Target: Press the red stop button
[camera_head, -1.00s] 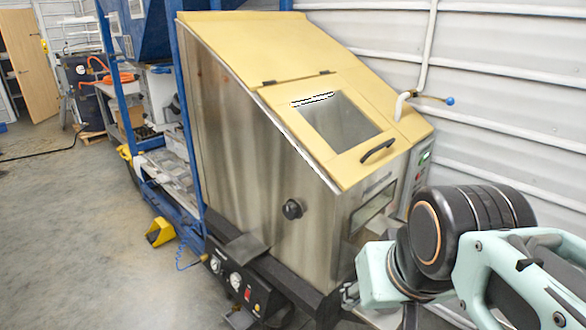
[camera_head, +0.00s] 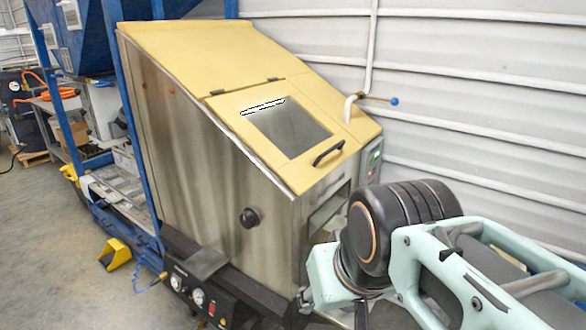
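The machine is a steel hopper cabinet (camera_head: 205,190) with a yellow sloped lid (camera_head: 200,50). A small red control (camera_head: 211,308) shows on the black panel (camera_head: 190,283) low on its front, beside two round gauges; I cannot tell whether it is a button or a switch. A second control box (camera_head: 373,158) with a green display is on the cabinet's right side, partly turned away; no red button can be made out clearly there. My arm's teal and black links fill the lower right, in front of the cabinet's right side. My gripper's fingers are not visible.
The lid has a window and a black handle (camera_head: 328,153). A blue-tipped lever (camera_head: 393,101) stands by the ribbed wall. A yellow pedal (camera_head: 115,254) lies on the floor at left, where floor is open.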

